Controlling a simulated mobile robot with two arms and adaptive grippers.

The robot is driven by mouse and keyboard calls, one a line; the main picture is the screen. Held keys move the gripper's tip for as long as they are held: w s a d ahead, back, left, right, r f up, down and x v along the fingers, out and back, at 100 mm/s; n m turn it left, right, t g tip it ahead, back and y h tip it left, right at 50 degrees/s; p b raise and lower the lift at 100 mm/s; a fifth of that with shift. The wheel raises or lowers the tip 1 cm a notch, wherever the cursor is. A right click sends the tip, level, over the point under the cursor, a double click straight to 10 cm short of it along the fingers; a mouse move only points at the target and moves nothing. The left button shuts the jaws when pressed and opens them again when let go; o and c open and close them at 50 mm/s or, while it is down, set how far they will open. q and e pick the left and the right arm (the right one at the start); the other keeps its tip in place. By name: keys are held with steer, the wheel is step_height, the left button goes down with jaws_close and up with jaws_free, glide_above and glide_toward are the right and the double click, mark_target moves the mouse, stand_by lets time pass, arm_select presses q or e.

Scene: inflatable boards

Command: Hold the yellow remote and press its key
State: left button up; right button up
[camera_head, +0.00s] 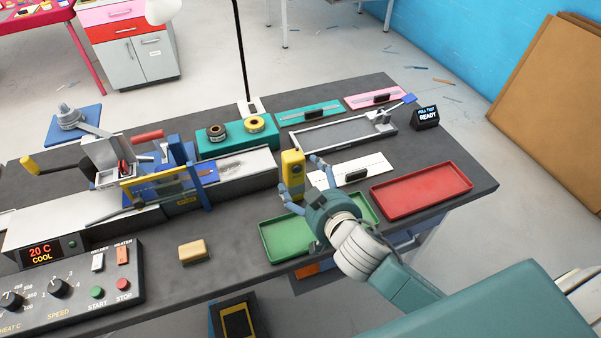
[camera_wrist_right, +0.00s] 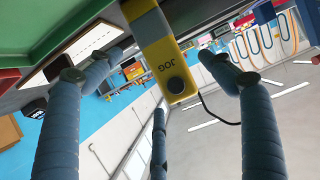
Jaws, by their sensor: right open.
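The yellow remote (camera_head: 293,165) is upright above the table's front part, by the green tray, in the head view. In the right wrist view the remote (camera_wrist_right: 153,40) shows a "JOG" label and a round dark key (camera_wrist_right: 175,85) near its end. My right gripper (camera_head: 300,176) is open, with its fingers spread around the remote. In the right wrist view the fingers of the right gripper (camera_wrist_right: 140,75) stand apart on either side of the remote, with no clear contact. What holds the remote up cannot be told. My left gripper is not in view.
A green tray (camera_head: 277,246) lies below my right gripper, and a red tray (camera_head: 421,191) lies to its right. A tan block (camera_head: 193,251) sits left of the green tray. A control panel (camera_head: 75,285) with knobs and buttons is at the front left. A sign (camera_head: 427,114) reads "READY".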

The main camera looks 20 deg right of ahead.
mark_target(301, 175)
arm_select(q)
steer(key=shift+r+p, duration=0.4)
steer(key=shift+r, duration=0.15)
arm_select(e)
steer(key=x, duration=0.7)
steer(key=shift+f, duration=0.15)
steer(key=c, duration=1.4)
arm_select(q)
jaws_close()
